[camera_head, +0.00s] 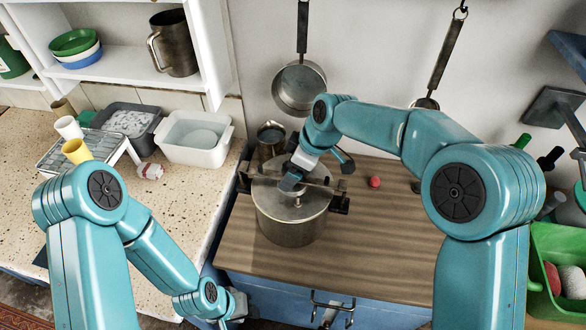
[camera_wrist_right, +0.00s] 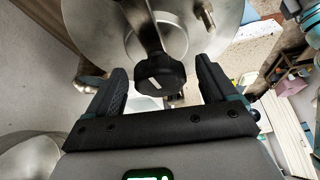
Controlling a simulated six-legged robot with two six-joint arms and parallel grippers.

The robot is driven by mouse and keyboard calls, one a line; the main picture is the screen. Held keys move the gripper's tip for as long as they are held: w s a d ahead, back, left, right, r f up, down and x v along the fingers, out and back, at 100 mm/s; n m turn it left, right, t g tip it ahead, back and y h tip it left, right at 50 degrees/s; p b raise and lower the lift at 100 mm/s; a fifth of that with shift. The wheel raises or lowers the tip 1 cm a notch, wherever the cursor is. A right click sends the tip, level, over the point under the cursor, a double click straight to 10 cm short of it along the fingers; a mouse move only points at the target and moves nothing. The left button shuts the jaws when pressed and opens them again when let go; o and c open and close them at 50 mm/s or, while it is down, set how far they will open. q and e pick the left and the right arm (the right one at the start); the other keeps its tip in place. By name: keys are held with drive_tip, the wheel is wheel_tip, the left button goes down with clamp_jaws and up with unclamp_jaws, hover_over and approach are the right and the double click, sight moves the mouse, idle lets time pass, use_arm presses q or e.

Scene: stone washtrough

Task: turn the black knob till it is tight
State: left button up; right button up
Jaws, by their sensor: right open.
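The black knob (camera_wrist_right: 160,76) has a white mark and sits on a bar across the lid of a metal pot (camera_wrist_right: 88,22). In the head view the pot (camera_head: 290,222) stands on the wooden top, with dark handles at its sides. My right gripper (camera_head: 292,182) is over the lid and hides the knob there. In the right wrist view my right gripper (camera_wrist_right: 161,66) is open, one finger on each side of the knob, with gaps showing between. My left gripper (camera_head: 236,304) hangs low at the counter's front edge, its jaws too small to read.
A metal jug (camera_head: 271,139) stands close behind the pot. A red ball (camera_head: 375,181) lies right of it. Pans (camera_head: 299,88) hang on the wall behind. A white tub (camera_head: 194,137) is on the left counter. A green crate (camera_head: 556,245) is at the right.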

drive_tip(key=c, duration=0.8)
drive_tip(key=shift+f+m+t+b, duration=0.15)
drive_tip(key=shift+m+t+b, duration=0.15)
drive_tip(key=shift+m+b, duration=0.35)
drive_tip(key=m+t+h+b, duration=0.1)
drive_tip(key=m+b, duration=0.1)
drive_tip(key=m, duration=0.2)
drive_tip(key=shift+m+t+h+b, duration=0.3)
drive_tip(key=shift+m+h+b, duration=0.25)
drive_tip(key=shift+m+b, duration=0.7)
drive_tip(key=shift+m+t+h+b, duration=0.3)
drive_tip(key=shift+m+h+b, duration=0.25)
drive_tip(key=shift+m+b, duration=0.6)
drive_tip(key=m+h+b, duration=0.1)
drive_tip(key=m, duration=0.2)
drive_tip(key=shift+m, duration=0.25)
drive_tip(key=shift+m+h+b, duration=0.35)
drive_tip(key=shift+m+h, duration=0.15)
drive_tip(key=shift+m, duration=0.7)
